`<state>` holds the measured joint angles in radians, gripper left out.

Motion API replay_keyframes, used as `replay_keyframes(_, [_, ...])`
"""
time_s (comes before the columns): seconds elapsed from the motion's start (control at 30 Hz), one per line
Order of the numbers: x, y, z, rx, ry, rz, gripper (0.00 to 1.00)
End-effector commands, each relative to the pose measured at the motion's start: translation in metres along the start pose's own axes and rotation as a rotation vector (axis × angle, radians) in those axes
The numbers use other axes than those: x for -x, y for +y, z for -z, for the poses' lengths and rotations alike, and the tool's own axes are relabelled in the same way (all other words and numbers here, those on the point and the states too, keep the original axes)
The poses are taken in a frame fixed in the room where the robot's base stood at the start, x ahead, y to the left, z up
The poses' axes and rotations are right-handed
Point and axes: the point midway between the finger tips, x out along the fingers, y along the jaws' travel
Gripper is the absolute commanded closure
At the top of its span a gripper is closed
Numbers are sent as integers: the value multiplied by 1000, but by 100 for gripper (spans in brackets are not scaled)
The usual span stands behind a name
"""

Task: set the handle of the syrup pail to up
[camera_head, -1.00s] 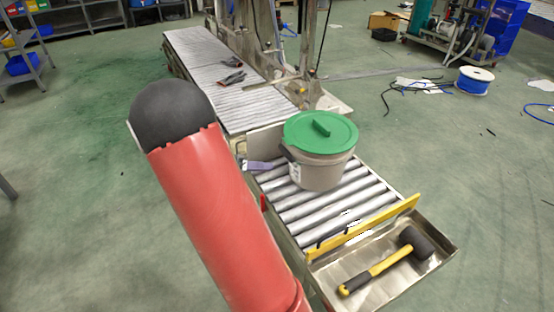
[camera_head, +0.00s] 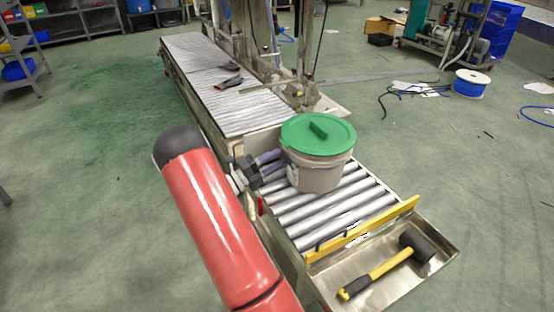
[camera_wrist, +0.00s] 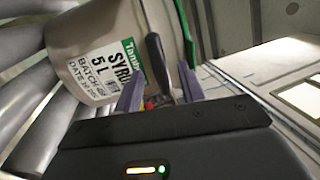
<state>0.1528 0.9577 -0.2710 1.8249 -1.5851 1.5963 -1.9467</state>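The syrup pail (camera_head: 318,172) is beige with a green lid (camera_head: 318,134) and stands upright on the rollers. In the wrist view the pail (camera_wrist: 95,35) shows its white syrup label and the green lid edge. The pail's dark handle grip (camera_wrist: 157,58) hangs down against its side. My gripper (camera_head: 276,164) is at the pail's left side in the head view, its purple fingers pointing at it. In the wrist view my gripper (camera_wrist: 160,76) is open, with one finger on each side of the handle grip. I cannot tell whether either finger touches it.
The pail stands on a short roller section (camera_head: 330,210) with a yellow bar (camera_head: 362,230) across its near end. A metal tray (camera_head: 385,285) beyond the bar holds a black-and-yellow mallet (camera_head: 385,268).

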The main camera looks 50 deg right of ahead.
Motion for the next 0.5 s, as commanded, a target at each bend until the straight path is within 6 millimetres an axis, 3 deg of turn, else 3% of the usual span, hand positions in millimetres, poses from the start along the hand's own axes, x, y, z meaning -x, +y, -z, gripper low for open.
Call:
replay_keyframes(0.13, [-11,0,0,0,0,0,60])
replay_keyframes(0.4, [-12,0,0,0,0,0,60])
replay_keyframes(0.5, [-12,0,0,0,0,0,72])
